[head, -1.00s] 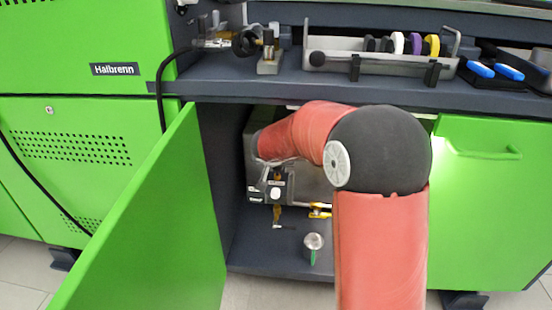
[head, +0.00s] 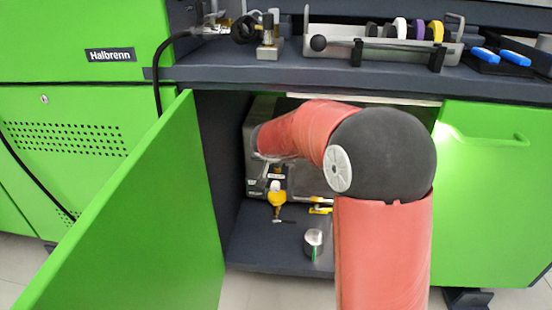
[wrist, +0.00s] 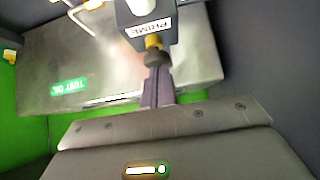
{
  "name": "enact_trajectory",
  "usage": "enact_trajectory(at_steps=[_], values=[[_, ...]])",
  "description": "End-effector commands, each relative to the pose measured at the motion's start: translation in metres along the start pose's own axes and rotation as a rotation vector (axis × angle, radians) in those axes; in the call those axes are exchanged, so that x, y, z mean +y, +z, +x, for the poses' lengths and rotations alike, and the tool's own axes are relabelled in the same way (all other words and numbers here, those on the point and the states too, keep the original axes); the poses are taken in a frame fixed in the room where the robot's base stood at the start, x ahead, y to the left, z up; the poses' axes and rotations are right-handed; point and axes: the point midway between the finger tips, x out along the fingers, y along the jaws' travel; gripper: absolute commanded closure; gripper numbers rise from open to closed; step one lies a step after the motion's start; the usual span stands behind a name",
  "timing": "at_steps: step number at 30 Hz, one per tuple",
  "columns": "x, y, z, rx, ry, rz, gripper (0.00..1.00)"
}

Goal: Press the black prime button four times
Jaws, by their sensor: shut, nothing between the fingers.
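In the wrist view, a dark block carries a white PRIME label (wrist: 150,26). A yellow-brass collar (wrist: 153,42) sticks out below it, with the black prime button (wrist: 155,57) at its end. My gripper (wrist: 157,76) is shut and empty, its fingertips lined up with the button. The tips meet or nearly meet the button in the picture; I cannot tell whether they touch. In the head view, my arm reaches into the open cabinet and hides the gripper. The button cannot be made out there.
A grey tank with a green TEST OIL label (wrist: 68,87) fills the cabinet's back. A yellow fitting (head: 276,199) hangs in front. A silver cup (head: 313,238) stands on the cabinet floor. The green door (head: 130,220) is open at left; the worktop (head: 300,72) is above.

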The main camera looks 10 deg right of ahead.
Motion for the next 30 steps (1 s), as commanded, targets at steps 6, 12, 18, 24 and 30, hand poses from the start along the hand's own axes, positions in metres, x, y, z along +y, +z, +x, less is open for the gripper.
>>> enact_trajectory(at_steps=[6, 12, 18, 24, 30], values=[[0.001, -0.016, -0.015, -0.006, 0.002, 0.001, 1.00], [0.000, -0.032, -0.052, 0.003, -0.001, 0.000, 1.00], [0.001, -0.032, -0.095, 0.003, -0.001, 0.000, 1.00], [0.001, -0.032, -0.120, 0.002, 0.000, 0.000, 1.00], [0.001, -0.032, -0.126, 0.001, 0.000, 0.000, 1.00]])
